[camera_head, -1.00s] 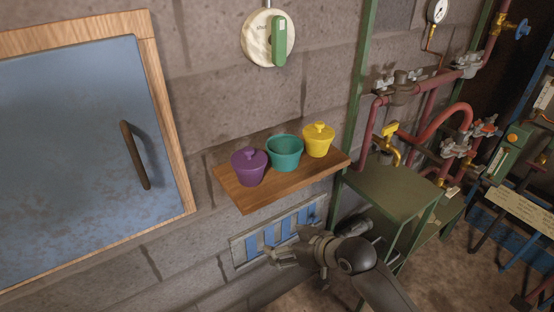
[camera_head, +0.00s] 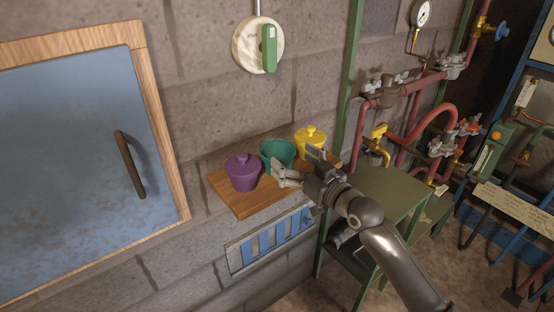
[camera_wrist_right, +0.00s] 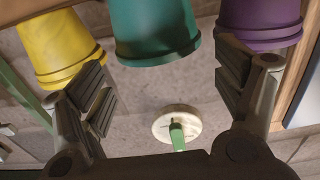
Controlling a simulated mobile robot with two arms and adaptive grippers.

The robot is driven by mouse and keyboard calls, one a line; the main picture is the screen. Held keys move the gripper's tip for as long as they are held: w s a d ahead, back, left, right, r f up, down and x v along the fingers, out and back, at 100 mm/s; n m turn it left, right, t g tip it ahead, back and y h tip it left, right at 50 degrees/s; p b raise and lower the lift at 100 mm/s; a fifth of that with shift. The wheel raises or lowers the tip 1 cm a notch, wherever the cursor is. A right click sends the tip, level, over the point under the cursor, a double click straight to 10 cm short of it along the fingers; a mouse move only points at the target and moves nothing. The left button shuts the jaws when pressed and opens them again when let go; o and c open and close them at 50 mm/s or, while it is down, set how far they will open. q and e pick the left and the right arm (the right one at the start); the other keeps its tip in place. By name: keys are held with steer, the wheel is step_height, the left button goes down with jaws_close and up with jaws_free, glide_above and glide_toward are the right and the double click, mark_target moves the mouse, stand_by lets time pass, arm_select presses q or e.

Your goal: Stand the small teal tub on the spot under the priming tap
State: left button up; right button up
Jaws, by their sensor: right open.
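The teal tub (camera_head: 271,152) is an open cup in the middle of a wooden wall shelf, partly hidden by my right gripper in the head view. In the right wrist view the teal tub (camera_wrist_right: 155,30) shows upside down, just beyond the space between the fingers. My right gripper (camera_head: 298,167) is open and empty, close in front of the tub at the shelf; its spread fingers also show in the right wrist view (camera_wrist_right: 163,85). The yellow-handled brass tap (camera_head: 380,143) hangs over the green stand (camera_head: 385,190). No marked spot is discernible there. My left gripper is out of view.
A lidded purple tub (camera_head: 243,174) stands left of the teal one and a lidded yellow tub (camera_head: 309,138) right of it, both close by on the wooden shelf (camera_head: 240,207). Red pipes (camera_head: 436,118) rise behind the stand. A blue cabinet door (camera_head: 80,150) is at left.

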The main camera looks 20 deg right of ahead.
mark_target(268, 143)
steer(key=shift+x, duration=0.9)
steer(key=shift+w+a+f+p, duration=0.1)
steer(key=shift+w+a+p, duration=0.1)
steer(key=shift+w+p, duration=0.4)
steer(key=shift+f+p+x, duration=0.2)
steer(key=shift+x, duration=0.8)
steer(key=shift+f+p+x, duration=0.15)
steer(key=shift+x, duration=0.85)
steer(key=shift+c, duration=0.3)
steer(key=c, duration=0.8)
